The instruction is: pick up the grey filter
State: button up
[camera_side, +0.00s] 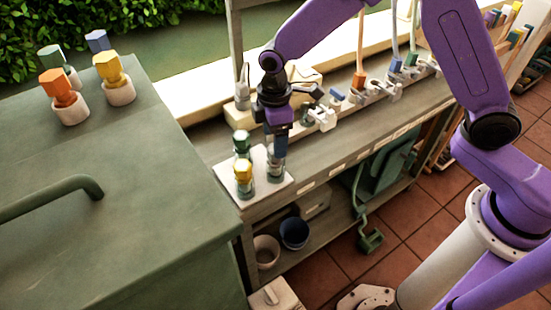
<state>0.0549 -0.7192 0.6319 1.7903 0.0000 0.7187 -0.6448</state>
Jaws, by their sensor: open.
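A white tray (283,187) on the near end of the bench holds several small filters with glassy lower parts. A green-topped filter (241,141) stands at its back left and a yellow-topped filter (243,173) at its front left. My gripper (277,150) points straight down over the tray's right side. Its jaws are open, directly above and around the top of a third, grey-blue filter (275,168), which stands upright on the tray. The fingers partly hide this filter. I cannot tell whether they touch it.
A green cabinet (150,190) on the left carries orange (56,83), yellow (107,67), green (50,54) and blue (96,40) capped pieces, some visibly in white cups. White clips and hoses line the bench behind my gripper. Bowls (294,232) sit on the lower shelf.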

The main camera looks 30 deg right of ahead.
aim_at(276, 161)
jog(key=f, duration=0.4)
jog(key=shift+s, duration=0.4)
jog(key=shift+f, duration=0.65)
jog(key=c, duration=1.2)
jog(key=shift+o, duration=0.2)
